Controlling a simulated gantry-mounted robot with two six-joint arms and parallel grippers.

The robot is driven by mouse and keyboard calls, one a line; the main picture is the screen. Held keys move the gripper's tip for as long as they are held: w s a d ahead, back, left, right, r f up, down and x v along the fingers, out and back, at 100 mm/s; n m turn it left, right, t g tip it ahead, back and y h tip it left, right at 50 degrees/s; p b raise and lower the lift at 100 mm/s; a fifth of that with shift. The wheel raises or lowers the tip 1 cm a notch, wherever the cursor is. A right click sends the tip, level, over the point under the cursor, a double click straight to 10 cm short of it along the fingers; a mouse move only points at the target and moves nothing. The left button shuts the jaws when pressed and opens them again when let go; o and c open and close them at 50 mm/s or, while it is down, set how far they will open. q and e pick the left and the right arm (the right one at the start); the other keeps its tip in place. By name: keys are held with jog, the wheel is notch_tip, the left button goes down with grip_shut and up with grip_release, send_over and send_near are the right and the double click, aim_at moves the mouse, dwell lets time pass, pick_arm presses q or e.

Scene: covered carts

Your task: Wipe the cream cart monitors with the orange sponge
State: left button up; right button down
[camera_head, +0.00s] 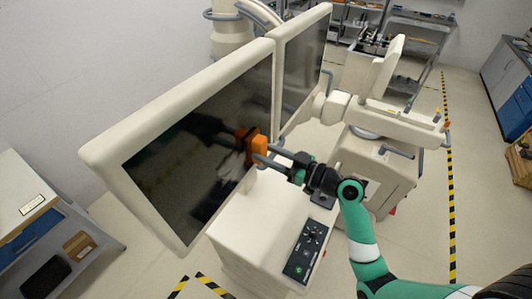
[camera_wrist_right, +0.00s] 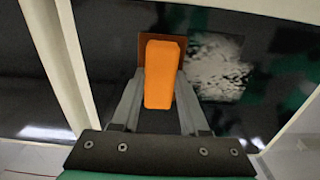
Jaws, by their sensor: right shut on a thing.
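The near cream cart monitor (camera_head: 187,165) has a dark, glossy screen facing me. A second cream monitor (camera_head: 303,72) stands behind it. My right gripper (camera_head: 266,153) is shut on the orange sponge (camera_head: 258,142) at the right part of the near screen. In the right wrist view the orange sponge (camera_wrist_right: 164,75) sits between the fingers, with a darker brown face against or very close to the screen; contact cannot be told for certain. A pale speckled smudge (camera_wrist_right: 219,67) lies just right of the sponge on the screen. My left gripper is out of view.
The cart's cream top with a dark control panel (camera_head: 304,250) lies below the monitor. Another cream cart (camera_head: 378,168) stands at the right. A white desk (camera_head: 22,190) is at the left, blue cabinets (camera_head: 512,105) at the far right. Striped tape marks the open floor.

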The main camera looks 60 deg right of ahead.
jog(key=shift+a, duration=0.15)
jog(key=shift+s+a, duration=0.1)
jog(key=shift+a, duration=1.55)
jog(key=shift+a+p, duration=0.6)
jog(key=shift+a, duration=1.1)
